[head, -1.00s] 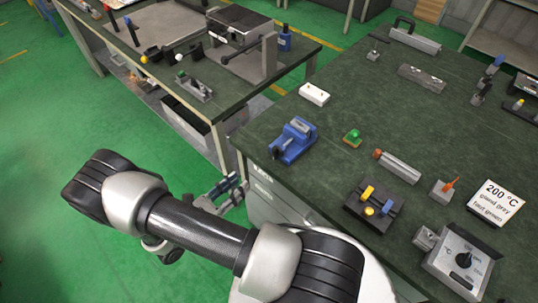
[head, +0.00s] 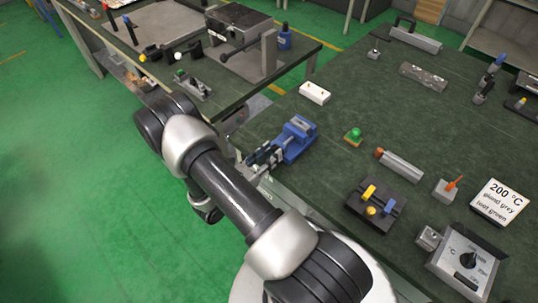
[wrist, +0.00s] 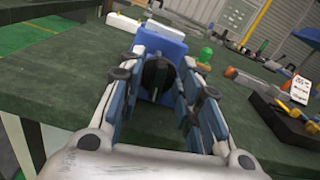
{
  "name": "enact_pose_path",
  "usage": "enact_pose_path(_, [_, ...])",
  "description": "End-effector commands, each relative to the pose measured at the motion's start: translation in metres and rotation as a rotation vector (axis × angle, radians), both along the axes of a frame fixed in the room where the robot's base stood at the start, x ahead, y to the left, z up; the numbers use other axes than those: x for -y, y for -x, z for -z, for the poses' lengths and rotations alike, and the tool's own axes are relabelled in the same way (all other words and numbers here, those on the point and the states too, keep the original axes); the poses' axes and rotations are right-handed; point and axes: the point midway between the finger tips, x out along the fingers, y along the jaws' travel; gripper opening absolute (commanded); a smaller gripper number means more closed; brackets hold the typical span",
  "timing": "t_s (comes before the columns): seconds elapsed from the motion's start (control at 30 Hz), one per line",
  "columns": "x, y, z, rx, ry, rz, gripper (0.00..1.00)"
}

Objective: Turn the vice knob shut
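The blue vice (head: 297,139) stands near the left front corner of the dark green bench (head: 342,112). In the wrist view the vice (wrist: 158,48) is straight ahead, with its black knob (wrist: 155,75) facing me. My gripper (head: 272,152) is at the knob end of the vice in the head view. In the wrist view my gripper (wrist: 160,98) has its two blue-padded fingers apart, one on each side of the knob. I see gaps between the pads and the knob, and no clear contact.
A white block (head: 314,92) lies behind the vice. A green knob piece (head: 354,136), a grey cylinder (head: 402,166) and a black block with yellow and blue parts (head: 373,204) lie to the right. A second bench (head: 160,22) stands at the back left.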

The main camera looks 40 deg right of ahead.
Motion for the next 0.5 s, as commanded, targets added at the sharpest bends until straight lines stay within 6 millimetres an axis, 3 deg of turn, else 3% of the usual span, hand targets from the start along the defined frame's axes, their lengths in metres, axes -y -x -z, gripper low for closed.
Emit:
enact_pose_path(0.17, [-0.0002, -0.0001, -0.0002, 0.000, 0.000, 0.000, 0.30])
enact_pose_path(0.5, [-0.0005, -0.0002, -0.0001, 0.000, 0.000, 0.000, 0.08])
